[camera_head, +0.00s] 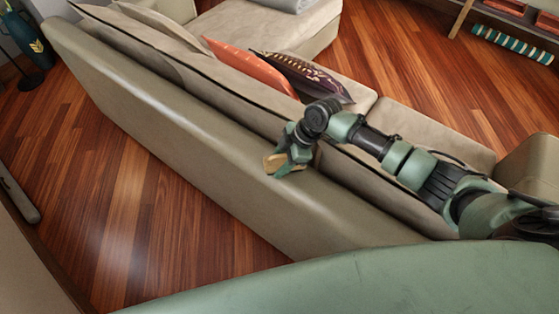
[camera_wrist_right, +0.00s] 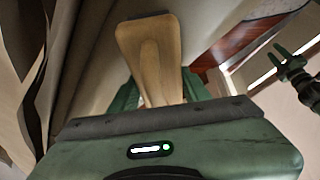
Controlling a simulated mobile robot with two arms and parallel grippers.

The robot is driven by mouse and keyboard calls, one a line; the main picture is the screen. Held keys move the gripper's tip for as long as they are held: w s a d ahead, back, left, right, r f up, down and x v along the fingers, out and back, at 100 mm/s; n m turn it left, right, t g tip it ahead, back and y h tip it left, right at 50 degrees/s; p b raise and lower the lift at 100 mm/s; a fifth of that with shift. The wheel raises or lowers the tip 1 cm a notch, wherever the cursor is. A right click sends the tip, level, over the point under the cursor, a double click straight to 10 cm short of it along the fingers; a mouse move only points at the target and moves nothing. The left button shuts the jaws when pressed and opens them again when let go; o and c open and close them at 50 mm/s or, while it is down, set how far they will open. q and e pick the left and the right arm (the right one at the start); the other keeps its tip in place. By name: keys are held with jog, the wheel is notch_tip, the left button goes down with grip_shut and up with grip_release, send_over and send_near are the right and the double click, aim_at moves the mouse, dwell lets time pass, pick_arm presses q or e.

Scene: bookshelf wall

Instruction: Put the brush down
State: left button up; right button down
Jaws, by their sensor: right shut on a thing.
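A brush with a light wooden, paddle-shaped part (camera_head: 273,162) is in my right gripper (camera_head: 283,159), over the top of the beige sofa back (camera_head: 215,137). In the right wrist view the brush's wooden part (camera_wrist_right: 150,50) extends from behind the gripper housing. The gripper is shut on it; the fingertips and the rest of the brush are mostly hidden. I cannot tell whether the brush touches the sofa. A green and black arm end, apparently my left gripper (camera_wrist_right: 285,62), shows small at the right of the wrist view; its jaws are unclear.
An orange cushion (camera_head: 250,65) and a dark patterned cushion (camera_head: 305,77) lie on the sofa seat. Bare wooden floor (camera_head: 130,215) is open behind the sofa. A shelf with orange boxes (camera_head: 535,20) and a striped teal roll (camera_head: 512,43) are at the far right.

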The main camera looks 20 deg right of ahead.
jog(key=shift+f, duration=0.2)
jog(key=c, duration=0.7)
grip_release()
jog(key=shift+r, duration=0.15)
jog(key=shift+r, duration=0.2)
jog(key=b+v, duration=0.2)
jog(key=v, duration=0.9)
jog(key=shift+d+r, duration=0.25)
jog(key=shift+r, duration=0.1)
